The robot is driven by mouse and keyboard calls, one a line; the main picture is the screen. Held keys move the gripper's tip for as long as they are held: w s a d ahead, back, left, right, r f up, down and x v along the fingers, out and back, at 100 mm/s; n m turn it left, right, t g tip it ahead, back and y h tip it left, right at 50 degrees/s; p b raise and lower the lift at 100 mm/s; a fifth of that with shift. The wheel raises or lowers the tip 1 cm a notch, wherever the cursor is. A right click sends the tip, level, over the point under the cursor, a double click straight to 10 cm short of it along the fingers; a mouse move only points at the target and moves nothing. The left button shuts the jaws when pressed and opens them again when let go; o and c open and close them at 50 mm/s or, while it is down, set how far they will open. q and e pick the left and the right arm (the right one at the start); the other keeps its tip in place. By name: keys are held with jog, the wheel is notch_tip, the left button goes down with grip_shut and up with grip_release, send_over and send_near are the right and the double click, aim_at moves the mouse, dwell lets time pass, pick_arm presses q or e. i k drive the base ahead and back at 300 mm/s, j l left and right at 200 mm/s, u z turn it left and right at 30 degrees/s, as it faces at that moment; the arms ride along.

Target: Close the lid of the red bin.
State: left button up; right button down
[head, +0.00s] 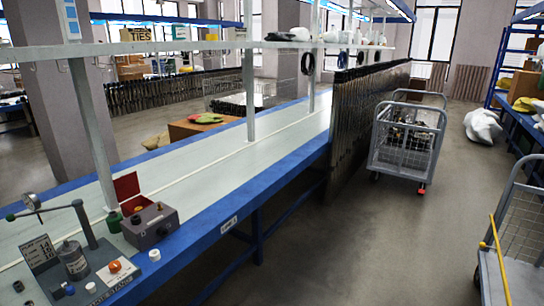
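A small red panel (127,186) stands raised on the long workbench at the left; it looks like the open lid of the red bin. Neither of my grippers shows in the head view.
The workbench (215,165) has a blue edge. A wire cart (407,140) stands right of the bench; the floor (350,250) between is clear.

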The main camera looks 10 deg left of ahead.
aim_at(127, 186)
jog(key=i, duration=1.2)
jog(key=i+u, duration=0.35)
jog(key=i+l+u, duration=0.1)
jog(key=u, duration=0.25)
jog(key=i+l+u, duration=0.15)
jog(key=u, duration=0.2)
jog(key=i, duration=0.05)
